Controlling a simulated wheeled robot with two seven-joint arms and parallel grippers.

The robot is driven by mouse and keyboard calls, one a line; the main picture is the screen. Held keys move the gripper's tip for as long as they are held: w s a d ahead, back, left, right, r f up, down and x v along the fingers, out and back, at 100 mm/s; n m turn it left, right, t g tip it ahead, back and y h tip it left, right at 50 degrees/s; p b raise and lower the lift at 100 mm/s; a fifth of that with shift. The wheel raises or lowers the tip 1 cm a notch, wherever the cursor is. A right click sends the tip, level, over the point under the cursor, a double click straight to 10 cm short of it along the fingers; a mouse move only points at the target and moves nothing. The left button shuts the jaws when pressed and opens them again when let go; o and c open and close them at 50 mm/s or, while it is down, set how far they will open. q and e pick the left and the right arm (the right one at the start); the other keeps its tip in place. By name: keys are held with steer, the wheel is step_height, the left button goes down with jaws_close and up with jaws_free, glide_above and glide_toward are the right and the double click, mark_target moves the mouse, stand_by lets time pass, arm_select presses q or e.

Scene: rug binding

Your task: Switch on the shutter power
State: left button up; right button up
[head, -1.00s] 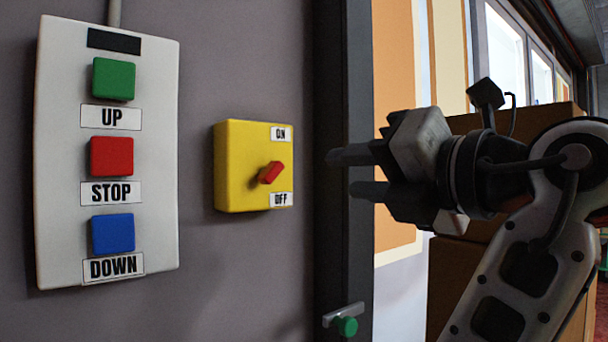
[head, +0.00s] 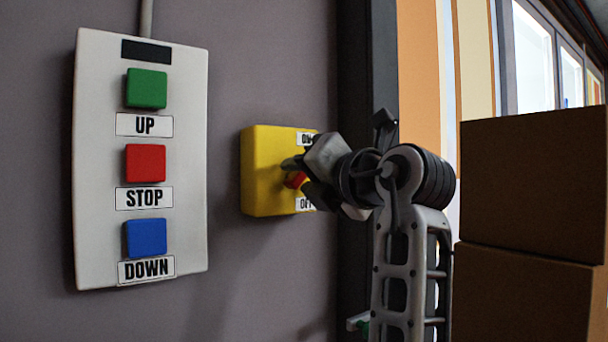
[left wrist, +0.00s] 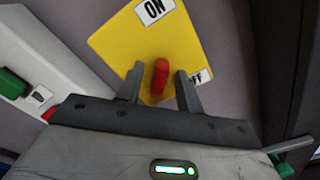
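The yellow switch box (head: 262,172) is on the wall, with an ON label (head: 304,138) above and an OFF label (head: 304,204) below. Its red knob (head: 294,180) is partly hidden by my left gripper (head: 298,176) in the head view. In the left wrist view the knob (left wrist: 160,77) stands between the two fingers of the left gripper (left wrist: 160,88). The fingers are apart, one on each side, with narrow gaps visible. The OFF label is partly covered by a finger there. My right gripper is not in view.
A white panel (head: 95,160) with green UP, red STOP and blue DOWN buttons is on the wall left of the box. A dark door frame (head: 362,70) is to the right. Brown boxes (head: 530,190) are stacked further right.

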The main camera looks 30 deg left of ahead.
arm_select(q)
steer(key=shift+a, duration=0.1)
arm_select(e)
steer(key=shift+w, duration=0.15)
arm_select(q)
jaws_close()
